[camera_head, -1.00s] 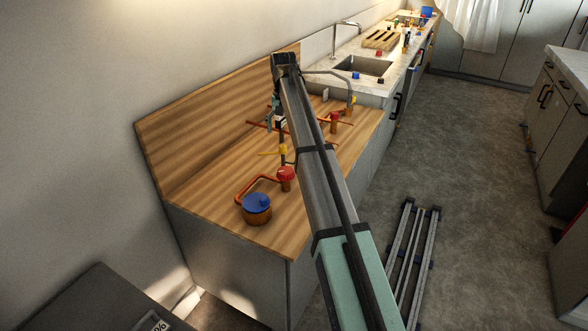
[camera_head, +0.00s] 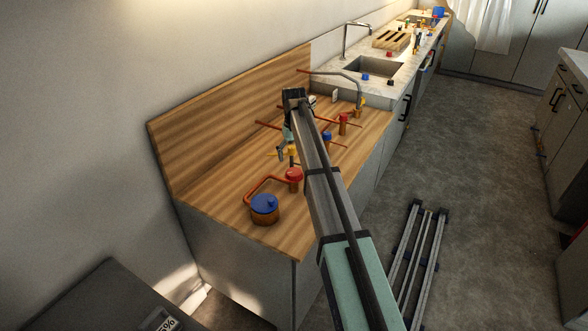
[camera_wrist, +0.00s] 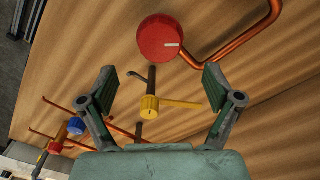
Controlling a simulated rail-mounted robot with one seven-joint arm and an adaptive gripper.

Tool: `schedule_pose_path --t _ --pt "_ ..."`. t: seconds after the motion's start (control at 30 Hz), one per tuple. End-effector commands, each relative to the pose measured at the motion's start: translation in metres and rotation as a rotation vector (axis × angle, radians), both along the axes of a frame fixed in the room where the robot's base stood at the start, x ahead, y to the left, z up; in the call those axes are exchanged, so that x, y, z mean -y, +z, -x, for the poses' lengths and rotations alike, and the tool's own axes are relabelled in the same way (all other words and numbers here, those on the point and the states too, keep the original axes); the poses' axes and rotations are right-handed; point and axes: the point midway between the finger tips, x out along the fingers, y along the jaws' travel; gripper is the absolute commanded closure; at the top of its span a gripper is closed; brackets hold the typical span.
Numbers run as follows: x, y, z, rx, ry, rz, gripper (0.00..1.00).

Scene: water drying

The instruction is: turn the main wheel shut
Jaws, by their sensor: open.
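A round red wheel (camera_wrist: 160,38) with a white mark shows in the wrist view, just beyond and between my fingertips; it also shows in the head view (camera_head: 294,174). A copper pipe (camera_head: 262,183) links it to a larger copper fitting with a blue top (camera_head: 264,204) at the counter's near end. No label shows which wheel is the main one. My gripper (camera_wrist: 160,75) is open and empty. A yellow knob (camera_wrist: 150,106) on a dark stem shows between its fingers, nearer the palm. Contact with either cannot be told.
More fittings stand farther along the wooden counter (camera_head: 215,197): a blue knob (camera_head: 327,136) and a red one (camera_head: 343,118), with thin copper pipes among them. A wooden backboard (camera_head: 230,120) rises along the wall side. A sink (camera_head: 372,67) lies beyond.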

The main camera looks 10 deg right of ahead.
Motion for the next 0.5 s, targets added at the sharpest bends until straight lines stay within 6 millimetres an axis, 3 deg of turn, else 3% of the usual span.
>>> schedule_pose_path --t 0.3,0.5 --pt "0.000 -0.054 0.001 -0.002 0.000 0.000 0.10" --pt "0.000 -0.072 0.000 -0.001 -0.001 0.000 0.10"
